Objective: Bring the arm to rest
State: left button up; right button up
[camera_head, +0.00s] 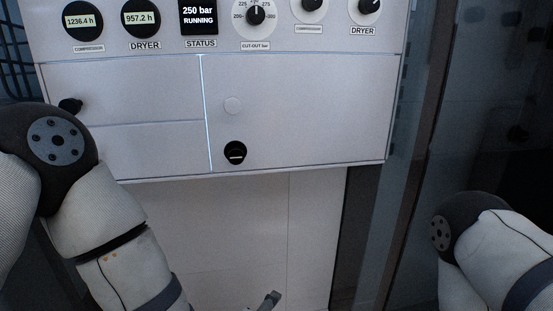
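My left arm (100,215) comes in from the left, bends at a dark joint and runs down toward the bottom edge. A small grey tip (270,300) shows at the bottom centre. It looks like a fingertip of my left gripper, and the rest is below the picture. I cannot tell whether that gripper is open or shut. My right arm (490,250) shows at the lower right, bent downward. Its gripper is out of view. Nothing held can be seen.
The fill panel (300,75) spans the top, with hour meters, a status display (199,16) reading 250 bar RUNNING, and a cut-out knob (256,15). Below are a black knob (70,105) near my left arm and a black latch (235,152). A dark glassy frame stands right.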

pick_arm(q)
jog(key=s+a+f+m+g+y, duration=0.1)
jog(key=s+a+f+m+g, duration=0.4)
jog(key=s+a+f, duration=0.5)
jog(key=s+a+f+m+g+y, duration=0.1)
jog(key=s+a+f+m+g, duration=0.1)
jog(key=s+a, duration=0.4)
jog(key=s+a+f+m+g+y, duration=0.1)
jog(key=s+a+f+m+g, duration=0.2)
jog(key=s, duration=1.1)
jog(key=a+f+g, duration=0.1)
jog(key=a+g, duration=0.1)
jog(key=a, duration=0.1)
jog(key=shift+s+a+f+y, duration=0.2)
jog(key=shift+s+y, duration=0.1)
jog(key=shift+y, duration=0.1)
